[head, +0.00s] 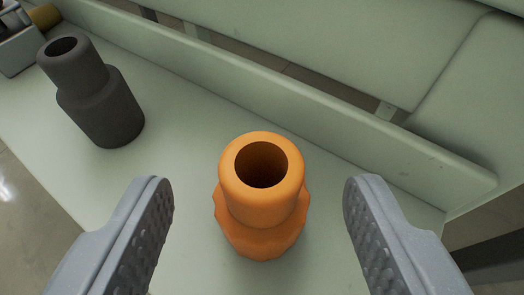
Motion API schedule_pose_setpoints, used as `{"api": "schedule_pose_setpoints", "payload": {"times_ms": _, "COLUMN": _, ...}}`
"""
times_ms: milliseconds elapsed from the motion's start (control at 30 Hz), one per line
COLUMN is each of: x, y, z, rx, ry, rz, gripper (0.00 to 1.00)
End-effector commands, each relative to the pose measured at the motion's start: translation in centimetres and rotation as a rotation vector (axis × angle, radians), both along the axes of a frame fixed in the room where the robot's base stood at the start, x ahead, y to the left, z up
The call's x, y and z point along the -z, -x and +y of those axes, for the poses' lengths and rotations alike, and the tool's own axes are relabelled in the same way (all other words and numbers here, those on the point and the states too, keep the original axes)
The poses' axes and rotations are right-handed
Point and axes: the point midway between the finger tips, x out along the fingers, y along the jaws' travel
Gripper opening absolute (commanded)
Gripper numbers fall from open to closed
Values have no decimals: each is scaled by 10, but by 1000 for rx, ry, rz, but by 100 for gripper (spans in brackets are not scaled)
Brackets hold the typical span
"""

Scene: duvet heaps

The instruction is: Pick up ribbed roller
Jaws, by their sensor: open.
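An orange ribbed roller (262,215) stands upright on a pale green surface in the head view, its round hollow opening facing up toward the camera. Its lower, wider part has a scalloped outline. My gripper (260,200) is open, with one grey textured finger on the left and one on the right of the roller. There is a visible gap on both sides, and neither finger appears to touch it. The roller's underside is hidden.
A dark grey hollow cylinder piece (105,105) stands at the upper left on the same pale green surface (180,130). A raised pale green edge (330,130) runs behind the roller. A grey box (18,50) and a brownish-yellow object (44,16) sit at the far upper left.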

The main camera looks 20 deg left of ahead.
Motion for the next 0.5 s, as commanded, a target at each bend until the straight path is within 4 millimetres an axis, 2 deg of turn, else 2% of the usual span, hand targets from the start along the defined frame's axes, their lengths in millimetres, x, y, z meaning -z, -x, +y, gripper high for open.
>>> {"api": "schedule_pose_setpoints", "payload": {"times_ms": 167, "x": 5, "y": -8, "z": 3, "rx": -2, "ry": 1, "rz": 0, "gripper": 56}}
{"api": "schedule_pose_setpoints", "payload": {"times_ms": 500, "x": 22, "y": -45, "z": 13, "rx": -3, "ry": 2, "rz": -1, "gripper": 56}}
